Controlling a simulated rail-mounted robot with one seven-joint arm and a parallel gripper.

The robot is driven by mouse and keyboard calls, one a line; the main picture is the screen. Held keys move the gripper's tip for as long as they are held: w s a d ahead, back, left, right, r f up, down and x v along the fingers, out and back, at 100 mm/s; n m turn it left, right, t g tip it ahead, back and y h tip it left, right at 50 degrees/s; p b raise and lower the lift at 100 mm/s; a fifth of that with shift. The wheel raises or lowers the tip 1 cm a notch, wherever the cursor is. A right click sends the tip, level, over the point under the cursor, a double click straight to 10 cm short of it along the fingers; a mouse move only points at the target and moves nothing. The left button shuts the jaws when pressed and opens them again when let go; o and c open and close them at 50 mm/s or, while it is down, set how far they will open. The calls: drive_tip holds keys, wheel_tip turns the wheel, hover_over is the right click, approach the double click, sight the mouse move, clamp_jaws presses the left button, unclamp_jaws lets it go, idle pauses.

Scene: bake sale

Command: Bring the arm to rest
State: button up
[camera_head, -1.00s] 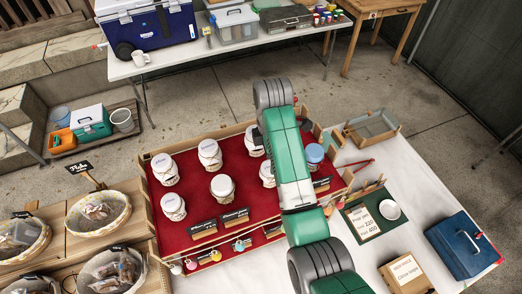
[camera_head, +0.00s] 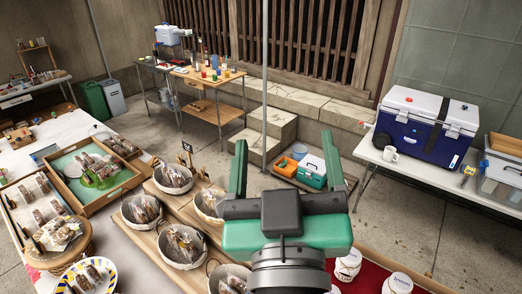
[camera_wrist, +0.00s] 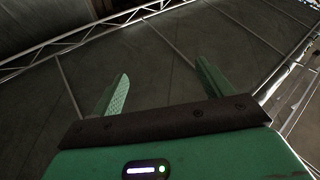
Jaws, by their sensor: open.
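My gripper (camera_head: 287,172) is in the middle of the head view, raised above the stall, with its two green fingers wide apart and nothing between them. In the wrist view my gripper (camera_wrist: 160,88) is also open and empty. That view looks up at a dark canopy roof (camera_wrist: 160,50) with a pale metal truss (camera_wrist: 80,40). The lower part of my arm hides some of the stall in front.
Several baskets of wrapped goods (camera_head: 173,178) stand on wooden steps left of my gripper. White-lidded jars (camera_head: 397,284) sit on red cloth at lower right. A blue cooler (camera_head: 425,125) and white mug (camera_head: 390,153) stand on a table at right. Trays (camera_head: 130,185) lie at left.

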drive_tip(key=s+a+r+t+y, duration=0.2)
drive_tip(key=s+a+r+t, duration=0.1)
drive_tip(key=s+a+r, duration=0.2)
drive_tip(key=shift+s+a+r+m, duration=0.25)
drive_tip(key=shift+s+r+m, duration=0.15)
drive_tip(key=shift+s, duration=0.7)
wheel_tip(320, 180, up, 9)
drive_tip(key=p, duration=0.9)
wheel_tip(320, 180, down, 24)
drive_tip(key=b, duration=2.4)
drive_tip(key=shift+f, duration=0.25)
